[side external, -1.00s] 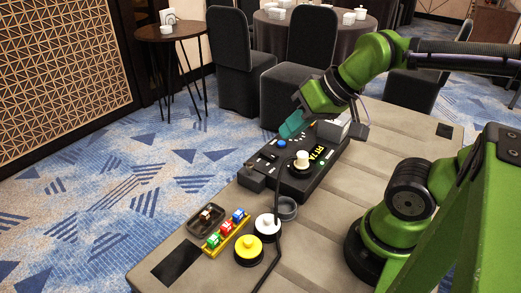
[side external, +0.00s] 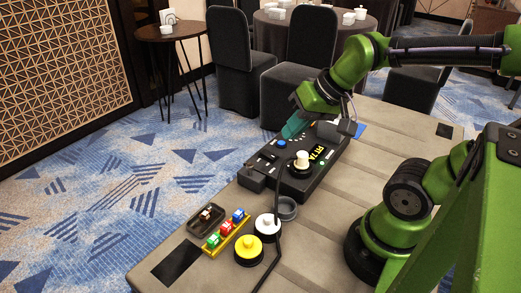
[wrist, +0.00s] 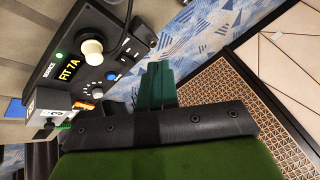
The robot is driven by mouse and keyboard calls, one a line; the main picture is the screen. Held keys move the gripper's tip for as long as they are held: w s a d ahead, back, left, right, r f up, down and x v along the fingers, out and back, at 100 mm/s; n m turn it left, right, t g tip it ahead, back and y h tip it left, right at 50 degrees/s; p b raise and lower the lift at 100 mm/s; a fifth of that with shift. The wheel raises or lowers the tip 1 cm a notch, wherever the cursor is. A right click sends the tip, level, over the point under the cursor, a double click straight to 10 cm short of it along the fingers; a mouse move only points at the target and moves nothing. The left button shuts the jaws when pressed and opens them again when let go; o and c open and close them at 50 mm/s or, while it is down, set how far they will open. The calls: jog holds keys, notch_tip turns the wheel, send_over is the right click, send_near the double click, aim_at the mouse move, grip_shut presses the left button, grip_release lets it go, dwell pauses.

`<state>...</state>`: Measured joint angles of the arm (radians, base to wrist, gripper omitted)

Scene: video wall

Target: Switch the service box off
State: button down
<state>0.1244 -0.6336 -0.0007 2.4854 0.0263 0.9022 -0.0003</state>
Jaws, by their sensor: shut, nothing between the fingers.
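The service box (side external: 322,178) is a black panel lying on the table. It carries a yellow-lit display (wrist: 68,70), a cream knob (side external: 302,158), a blue button (side external: 281,143) and small black switches and sockets. In the wrist view a green light (wrist: 59,57) glows beside the word SERVICE; the cream knob (wrist: 90,48) and blue button (wrist: 111,76) also show there. My gripper (side external: 288,134) has teal fingers, shut and empty, pointing down above the far edge of the box near the blue button. I cannot tell whether the fingertips touch the box.
A grey-white unit (wrist: 50,103) sits at the box's far end. A black cable (side external: 277,232) runs along the table.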

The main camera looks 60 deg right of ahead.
jog(key=w+d+f+m+g+y, duration=0.1)
jog(key=w+d+f+m+y, duration=0.2)
jog(key=w+d+f+m, duration=0.35)
jog(key=m+t+y, duration=0.2)
jog(key=m+t, duration=0.1)
jog(key=m, duration=0.3)
send_over(270, 153)
jog(key=s, duration=0.1)
jog(key=shift+s+r, duration=0.15)
jog(key=shift+r, duration=0.1)
jog(key=shift+w+f, duration=0.2)
jog(key=shift+f, duration=1.25)
jog(key=shift+w+f, duration=0.25)
jog(key=shift+f, duration=1.2)
jog(key=shift+w+f, duration=0.2)
jog(key=shift+f, duration=1.25)
jog(key=shift+f, duration=0.4)
